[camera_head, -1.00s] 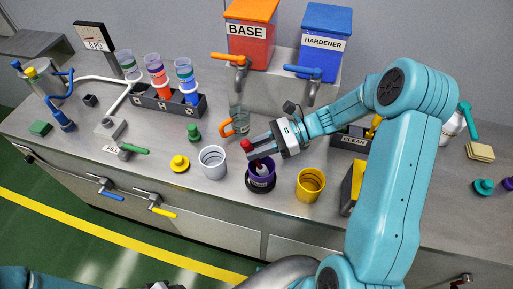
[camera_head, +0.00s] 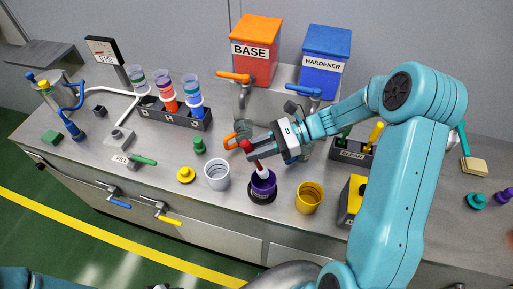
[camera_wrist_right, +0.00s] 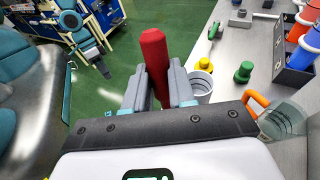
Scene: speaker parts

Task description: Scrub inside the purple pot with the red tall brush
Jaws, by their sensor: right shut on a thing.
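The purple pot (camera_head: 263,187) stands upright on a dark round base on the steel bench, between a white cup and a yellow cup. My right gripper (camera_head: 262,148) is above it, shut on the red tall brush (camera_head: 246,146). The brush's red handle also shows between the fingers in the right wrist view (camera_wrist_right: 154,62). Its pale shaft slants down to the pot's mouth. The lower end is at or inside the mouth; how deep I cannot tell. The pot is not visible in the right wrist view. My left gripper is not in view.
The white cup (camera_head: 217,174) stands close left of the pot, the yellow cup (camera_head: 309,198) close right. An orange-handled glass jug (camera_head: 238,138) is behind. The CLEAN holder (camera_head: 352,152) and a yellow-and-black block (camera_head: 351,199) lie to the right.

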